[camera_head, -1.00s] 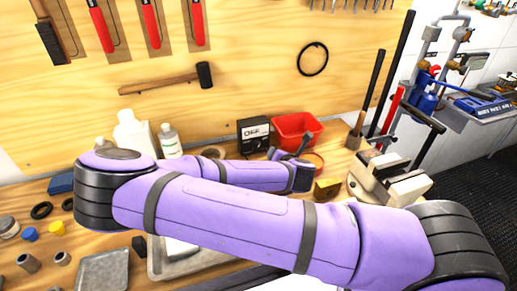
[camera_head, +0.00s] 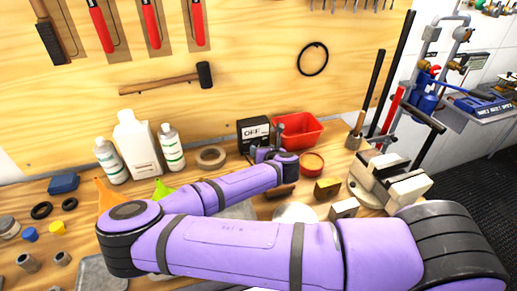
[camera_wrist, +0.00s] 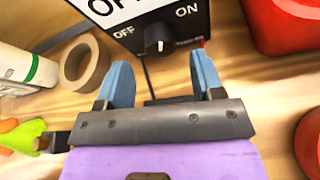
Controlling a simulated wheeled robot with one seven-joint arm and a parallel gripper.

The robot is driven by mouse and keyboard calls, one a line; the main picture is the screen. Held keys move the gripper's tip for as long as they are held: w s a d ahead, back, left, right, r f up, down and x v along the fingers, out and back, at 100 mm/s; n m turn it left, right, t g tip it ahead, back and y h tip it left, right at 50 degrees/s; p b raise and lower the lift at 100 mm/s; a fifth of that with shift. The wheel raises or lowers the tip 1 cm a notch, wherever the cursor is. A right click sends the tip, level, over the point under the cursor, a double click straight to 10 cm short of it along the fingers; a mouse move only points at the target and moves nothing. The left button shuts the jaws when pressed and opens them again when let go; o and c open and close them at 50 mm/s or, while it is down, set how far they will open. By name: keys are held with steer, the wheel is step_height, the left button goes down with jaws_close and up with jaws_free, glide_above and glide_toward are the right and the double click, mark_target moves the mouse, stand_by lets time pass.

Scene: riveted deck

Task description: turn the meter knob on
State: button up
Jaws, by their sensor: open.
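The meter (camera_head: 253,134) is a black box with a white display reading OFF, standing at the back of the bench against the wooden board. In the wrist view the meter (camera_wrist: 185,18) shows its lower front, with OFF printed at left and ON at right. My gripper (camera_wrist: 160,82) is open and empty, with blue fingers on either side, below and short of the knob. In the head view my gripper (camera_head: 264,153) is just in front of the meter and partly covers its lower part.
A red bin (camera_head: 299,131) stands right of the meter. A tape roll (camera_head: 211,156) and white bottles (camera_head: 138,150) stand left. A red round tin (camera_head: 312,163) and a vise (camera_head: 385,180) are to the right. The board rises close behind.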

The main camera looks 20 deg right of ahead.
steer(key=shift+x, duration=1.85)
steer(key=shift+c, duration=0.4)
steer(key=c, duration=0.8)
steer(key=shift+d+m+y, duration=0.1)
steer(key=shift+m+y, duration=0.4)
steer(key=shift+m, duration=0.3)
steer(key=shift+c, duration=0.2)
steer(key=shift+m+y, duration=0.5)
steer(key=shift+m, duration=0.3)
steer(key=o, duration=0.9)
steer(key=v, duration=1.1)
steer(key=shift+f, duration=0.25)
